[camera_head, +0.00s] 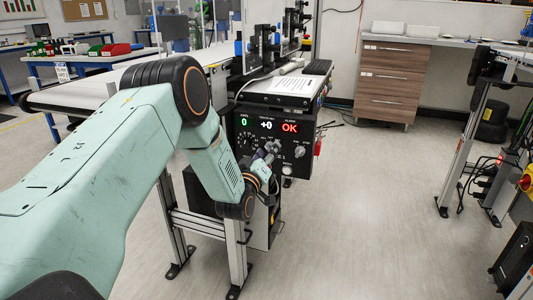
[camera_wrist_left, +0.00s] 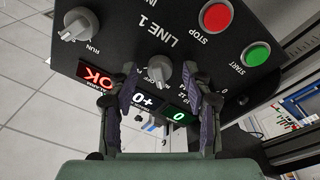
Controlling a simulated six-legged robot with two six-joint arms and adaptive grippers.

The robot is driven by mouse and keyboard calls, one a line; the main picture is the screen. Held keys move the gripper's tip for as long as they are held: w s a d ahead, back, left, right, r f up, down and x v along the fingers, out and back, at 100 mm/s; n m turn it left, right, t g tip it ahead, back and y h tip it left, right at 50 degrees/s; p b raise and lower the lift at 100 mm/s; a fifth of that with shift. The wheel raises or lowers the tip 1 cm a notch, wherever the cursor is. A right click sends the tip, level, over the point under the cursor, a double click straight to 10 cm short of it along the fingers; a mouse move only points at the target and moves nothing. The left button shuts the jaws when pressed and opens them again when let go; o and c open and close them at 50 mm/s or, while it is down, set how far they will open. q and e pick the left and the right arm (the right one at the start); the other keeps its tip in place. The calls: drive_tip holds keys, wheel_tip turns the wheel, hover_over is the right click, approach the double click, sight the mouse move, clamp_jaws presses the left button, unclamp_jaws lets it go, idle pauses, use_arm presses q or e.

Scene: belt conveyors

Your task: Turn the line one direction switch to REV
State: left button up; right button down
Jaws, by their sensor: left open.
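The black LINE 1 control panel (camera_head: 247,120) faces me on the end of the conveyor, and it fills the upper wrist view (camera_wrist_left: 185,18) upside down. A grey rotary knob (camera_wrist_left: 159,73) sits between the two fingertips of my left gripper (camera_wrist_left: 165,88). The gripper is open, with a finger on each side of the knob; contact is unclear. Labels around this knob are partly hidden, so I cannot read its setting. In the head view my left gripper (camera_head: 268,170) is at the panel's lower middle, partly hidden by its own arm.
Another grey knob (camera_wrist_left: 80,23) is marked RUN. A red STOP button (camera_wrist_left: 216,17) and green START button (camera_wrist_left: 255,54) lie on the other side. The displays read 0, +0 and OK (camera_head: 289,127).

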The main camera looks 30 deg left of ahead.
use_arm(q)
drive_tip(key=v, duration=1.2)
drive_tip(key=shift+f, duration=0.15)
drive_tip(key=s+d+f+m+g+h+p, duration=0.1)
drive_tip(key=s+d+f+m+g+h, duration=0.1)
drive_tip(key=s+d+f+g, duration=0.45)
drive_tip(key=s+d+f+m+g+h+p, duration=0.1)
drive_tip(key=s+d+f+m+g+h, duration=0.2)
drive_tip(key=f, duration=0.6)
drive_tip(key=s+d+f+m+g+p, duration=0.1)
drive_tip(key=s+d+m+g+p, duration=0.1)
drive_tip(key=s, duration=1.1)
drive_tip(key=s+d+f+m+g+p, duration=0.1)
drive_tip(key=s+d+g+p, duration=0.3)
drive_tip(key=s, duration=1)
drive_tip(key=m+g, duration=0.1)
drive_tip(key=g, duration=0.2)
drive_tip(key=shift+s, duration=0.3)
